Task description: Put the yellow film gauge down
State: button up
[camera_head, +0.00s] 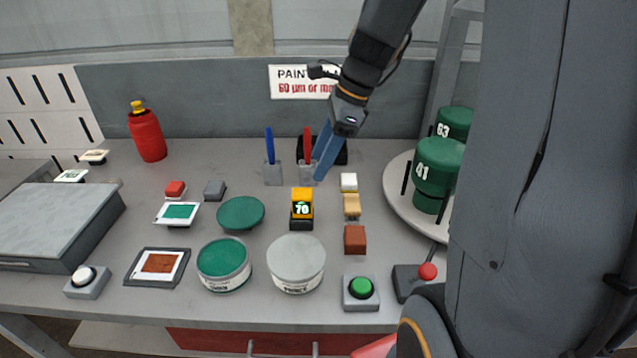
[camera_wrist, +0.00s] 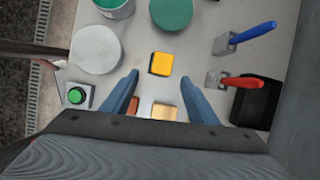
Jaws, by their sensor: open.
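The yellow film gauge (camera_head: 302,207) stands upright on the grey table, with a yellow top and a dark front reading 70. In the wrist view its yellow top (camera_wrist: 161,63) lies just past and between my fingertips, with gaps on both sides. My gripper (camera_head: 317,169) is open and empty. Its blue fingers point down above the table, behind and slightly right of the gauge in the head view. The fingers do not touch the gauge.
White (camera_head: 349,182), tan (camera_head: 352,206) and brown (camera_head: 355,239) blocks stand right of the gauge. A green disc (camera_head: 240,212) is left, and a white-lidded tin (camera_head: 296,258) in front. Blue (camera_head: 269,146) and red (camera_head: 307,144) handled tools stand behind. A turntable (camera_head: 395,190) holds green cylinders.

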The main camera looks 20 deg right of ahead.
jog(key=s+a+f+n+h, duration=0.2)
jog(key=s+n, duration=0.4)
jog(key=n, duration=0.4)
jog(key=s+a+f+n+h, duration=0.1)
jog(key=s+f+n, duration=0.4)
jog(key=n, duration=0.6)
jog(key=shift+s+a+f+n+h, duration=0.35)
jog(key=shift+s+a, duration=0.25)
jog(key=shift+s, duration=0.3)
jog(key=shift+r, duration=0.1)
jog(key=shift+c, duration=0.5)
